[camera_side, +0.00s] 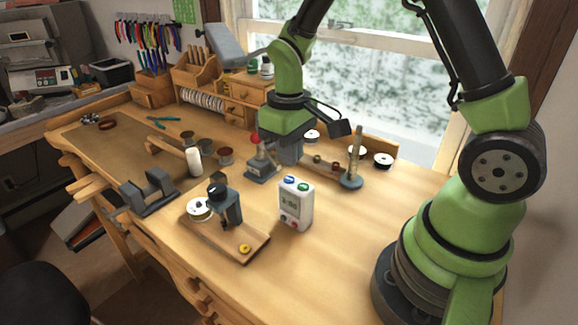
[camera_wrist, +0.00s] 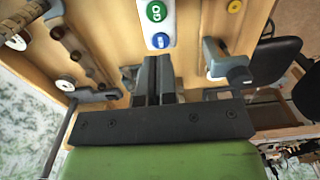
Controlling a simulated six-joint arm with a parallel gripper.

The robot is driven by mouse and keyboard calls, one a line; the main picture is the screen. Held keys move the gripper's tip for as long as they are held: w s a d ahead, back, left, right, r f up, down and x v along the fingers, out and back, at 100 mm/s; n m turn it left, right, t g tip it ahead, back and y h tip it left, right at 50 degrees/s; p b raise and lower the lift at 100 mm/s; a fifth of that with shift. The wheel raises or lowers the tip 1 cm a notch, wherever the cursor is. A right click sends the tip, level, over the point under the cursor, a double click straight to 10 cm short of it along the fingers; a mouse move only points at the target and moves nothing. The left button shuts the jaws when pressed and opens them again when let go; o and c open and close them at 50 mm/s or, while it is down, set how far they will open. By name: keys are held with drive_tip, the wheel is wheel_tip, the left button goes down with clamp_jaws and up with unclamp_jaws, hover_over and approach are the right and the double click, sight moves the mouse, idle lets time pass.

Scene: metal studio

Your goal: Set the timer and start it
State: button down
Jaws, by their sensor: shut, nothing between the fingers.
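The timer (camera_side: 296,208) is a white upright box on the bench, with a small grey display on its front. The digits are too small to read surely. On its top are a blue button (camera_side: 290,180) and a green button (camera_side: 303,187). In the wrist view the green button (camera_wrist: 156,11) is marked GO, and the blue button (camera_wrist: 161,40) is nearer my fingertips. My gripper (camera_side: 290,163) is shut and empty, above and behind the timer in the side view. Its fingertips (camera_wrist: 159,60) point toward the blue button and appear apart from it.
A wooden board with a dark clamp-like device (camera_side: 228,204) stands left of the timer. A stand with a wooden post (camera_side: 354,165) is behind right, and a red-knobbed device (camera_side: 259,160) is behind left. The bench front right of the timer is clear.

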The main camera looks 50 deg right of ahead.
sight(289, 178)
drive_tip(key=shift+f, duration=1.65)
drive_tip(key=shift+f, duration=0.9)
drive_tip(key=shift+r, duration=4.6)
drive_tip(key=shift+w, duration=0.1)
